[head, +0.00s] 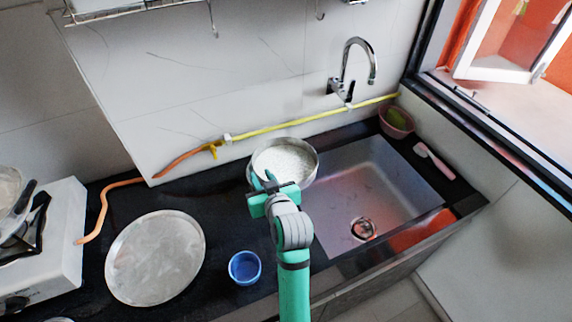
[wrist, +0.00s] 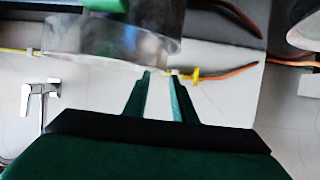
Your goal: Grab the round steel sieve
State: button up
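The round steel sieve (head: 288,160), a shallow pan-like ring with a pale mesh bottom, sits on the black counter at the left edge of the sink. In the wrist view, which is upside down, its steel side wall (wrist: 105,42) fills the upper left and middle. My gripper (head: 263,180) is at the sieve's near rim in the head view and covers a little of it. In the wrist view my gripper's two fingers (wrist: 160,73) stand apart with a gap between them, tips close to the sieve wall. Whether they touch it, I cannot tell.
A large round metal plate (head: 155,258) and a blue cup (head: 244,267) are on the counter. The sink (head: 375,190) is right, under a faucet (head: 357,65). A yellow-orange hose (head: 290,123) runs behind the sieve. A pink bowl (head: 397,122) stands in the corner; a stove (head: 55,245) is left.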

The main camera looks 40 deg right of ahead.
aim_at(256, 171)
jog(key=x, duration=0.6)
jog(key=shift+w+f, duration=0.2)
jog(key=shift+w+a+f, duration=0.1)
jog(key=shift+w, duration=0.1)
jog(key=shift+s, duration=0.1)
jog(key=shift+c, duration=0.3)
grip_shut()
